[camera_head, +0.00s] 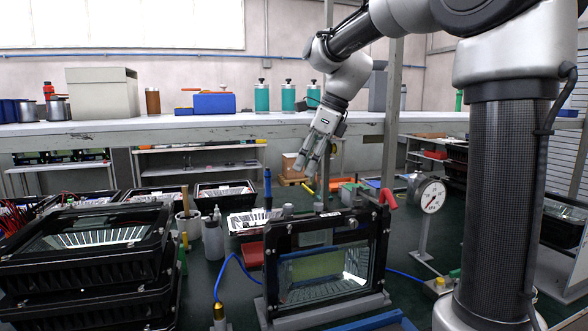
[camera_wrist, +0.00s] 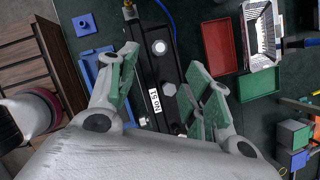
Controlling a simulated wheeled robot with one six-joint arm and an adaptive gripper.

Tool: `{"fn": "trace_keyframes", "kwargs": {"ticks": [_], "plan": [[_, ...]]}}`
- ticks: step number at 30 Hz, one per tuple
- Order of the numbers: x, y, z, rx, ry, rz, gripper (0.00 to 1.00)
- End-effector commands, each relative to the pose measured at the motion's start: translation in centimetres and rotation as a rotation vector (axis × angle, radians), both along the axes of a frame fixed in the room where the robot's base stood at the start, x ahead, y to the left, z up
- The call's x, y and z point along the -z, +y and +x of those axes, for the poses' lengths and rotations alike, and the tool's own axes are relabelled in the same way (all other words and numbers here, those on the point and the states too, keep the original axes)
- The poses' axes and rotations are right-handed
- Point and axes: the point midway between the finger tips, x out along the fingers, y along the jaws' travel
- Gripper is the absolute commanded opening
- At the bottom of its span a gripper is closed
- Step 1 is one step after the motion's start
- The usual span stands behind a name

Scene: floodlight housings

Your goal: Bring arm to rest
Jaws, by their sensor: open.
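My gripper (camera_head: 305,165) hangs from my arm above the back of the workbench in the head view, pointing down and a little left. In the wrist view my gripper (camera_wrist: 166,92) has its two green-padded fingers spread apart, with nothing held between them. Below and between the fingers is the top edge of a black floodlight housing (camera_wrist: 150,65) with a white label reading "No 51". In the head view a floodlight housing (camera_head: 277,262) stands upright in a grey holder, its glass facing the camera. My gripper is above and behind it, apart from it.
Stacked black housings (camera_head: 85,270) fill the left of the bench. A pressure gauge (camera_head: 430,196) stands at right, with a red-handled clamp (camera_head: 388,200) by the upright housing. A red tray (camera_wrist: 221,47) lies near the fingers. A blue hose (camera_head: 235,262) crosses the bench.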

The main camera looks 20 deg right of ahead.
Motion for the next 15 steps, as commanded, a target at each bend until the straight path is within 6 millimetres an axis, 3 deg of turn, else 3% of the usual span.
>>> {"fn": "trace_keyframes", "kwargs": {"ticks": [5,8,11,15], "plan": [[0.0,0.0,0.0,-0.037,-0.014,-0.008,0.50],[0.0,-0.1,0.2,-0.171,-0.073,-0.041,0.50],[1.1,-0.7,0.1,-0.419,-0.155,-0.121,0.50],[4.4,-2.6,-2.9,-0.878,-0.253,-0.269,0.50]]}}
